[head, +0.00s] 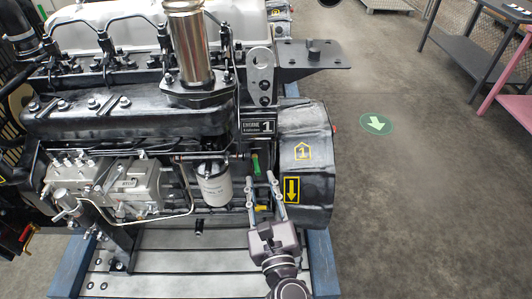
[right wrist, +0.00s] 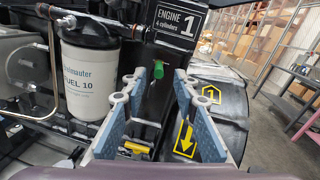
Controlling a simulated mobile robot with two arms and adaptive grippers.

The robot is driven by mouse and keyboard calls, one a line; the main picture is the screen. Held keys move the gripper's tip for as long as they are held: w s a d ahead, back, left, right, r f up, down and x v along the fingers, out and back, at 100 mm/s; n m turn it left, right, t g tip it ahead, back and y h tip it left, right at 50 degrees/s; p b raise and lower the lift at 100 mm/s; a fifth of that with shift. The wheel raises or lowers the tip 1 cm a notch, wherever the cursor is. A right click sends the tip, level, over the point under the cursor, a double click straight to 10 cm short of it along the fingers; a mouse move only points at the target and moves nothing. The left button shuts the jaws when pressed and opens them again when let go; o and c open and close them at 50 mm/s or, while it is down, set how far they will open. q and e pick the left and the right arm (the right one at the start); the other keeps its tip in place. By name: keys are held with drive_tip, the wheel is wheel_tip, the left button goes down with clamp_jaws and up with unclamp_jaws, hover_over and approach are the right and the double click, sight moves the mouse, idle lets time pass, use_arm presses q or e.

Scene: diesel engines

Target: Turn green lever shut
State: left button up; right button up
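The green lever (head: 256,163) sticks up from the dark side of the engine, just right of the white fuel filter. It also shows in the right wrist view (right wrist: 158,70), where it appears between the tips of my right gripper (right wrist: 160,77). In the head view my right gripper (head: 261,179) points up at the engine from below, its fingertips just under the lever. Its two fingers are apart with nothing held between them. I cannot tell how far the lever lies beyond the fingertips. My left gripper is not in view.
A yellow handle (right wrist: 137,147) sits lower on the engine, near the gripper's left finger. The fuel filter (head: 213,184) stands left of the lever, and a black housing (head: 308,150) with yellow marks stands right. Open floor (head: 410,210) lies right of the engine stand.

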sight(255, 159)
drive_tip(key=shift+w+a+r+p, duration=0.15)
drive_tip(key=shift+w+a, duration=0.05)
drive_tip(key=shift+w, duration=0.45)
drive_tip(key=shift+w+a+r+p, duration=0.1)
drive_tip(key=shift+w+a+p, duration=0.1)
drive_tip(key=shift+w, duration=0.4)
drive_tip(key=w, duration=0.3)
drive_tip(key=shift+w+a+f, duration=0.1)
drive_tip(key=shift+w+f, duration=0.1)
drive_tip(key=shift+w, duration=0.4)
drive_tip(key=shift+w+a, duration=0.1)
drive_tip(key=c, duration=0.6)
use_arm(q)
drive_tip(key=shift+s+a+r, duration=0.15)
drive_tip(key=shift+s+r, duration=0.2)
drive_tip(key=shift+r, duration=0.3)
use_arm(e)
clamp_jaws()
